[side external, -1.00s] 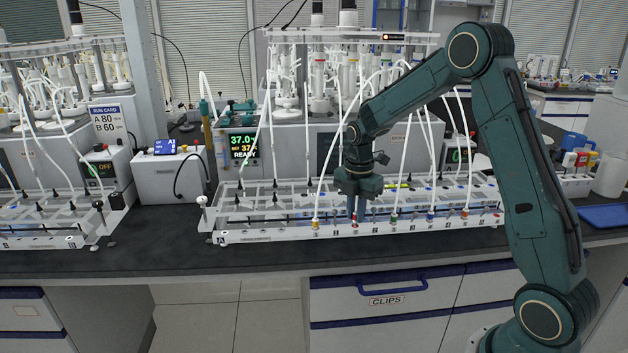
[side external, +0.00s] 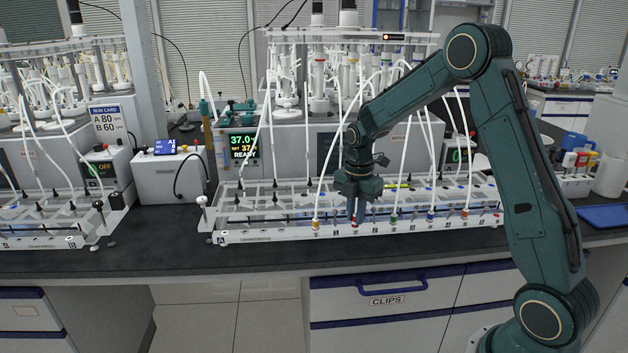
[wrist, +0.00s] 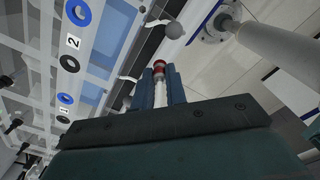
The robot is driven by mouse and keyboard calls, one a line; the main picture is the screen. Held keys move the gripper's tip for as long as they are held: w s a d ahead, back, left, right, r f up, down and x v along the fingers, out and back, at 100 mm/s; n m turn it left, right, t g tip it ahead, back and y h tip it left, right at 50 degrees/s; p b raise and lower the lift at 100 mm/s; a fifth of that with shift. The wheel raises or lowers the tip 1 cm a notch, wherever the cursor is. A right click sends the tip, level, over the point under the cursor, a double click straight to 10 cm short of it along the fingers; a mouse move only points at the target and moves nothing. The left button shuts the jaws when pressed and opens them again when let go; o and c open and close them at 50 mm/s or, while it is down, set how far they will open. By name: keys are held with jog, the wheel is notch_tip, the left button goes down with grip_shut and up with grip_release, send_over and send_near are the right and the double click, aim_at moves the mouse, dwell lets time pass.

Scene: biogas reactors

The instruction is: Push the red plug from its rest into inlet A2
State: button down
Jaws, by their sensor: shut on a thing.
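The red plug (wrist: 159,67) sits between my gripper's fingers (wrist: 160,85) in the wrist view, on the end of a white tube. My gripper (side external: 356,217) is shut on it and points down at the front rail of rack A (side external: 270,236) in the side view. The plug is small there and partly covered by the fingers; whether it still touches its rest cannot be told. In the wrist view a "2" label (wrist: 72,42) lies left of the gripper, between a blue ring (wrist: 77,12) and a dark ring (wrist: 69,63). The plug is apart from both rings.
Tubes rise close around my arm. Reactor units with a display (side external: 243,146) stand behind. The dark bench front is clear.

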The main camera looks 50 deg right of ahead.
jog(key=shift+f, duration=0.4)
dwell(0.5)
jog(key=c, duration=1.3)
grip_release()
jog(key=shift+c, duration=0.2)
jog(key=shift+r, duration=0.15)
notch_tip(320, 180, up, 22)
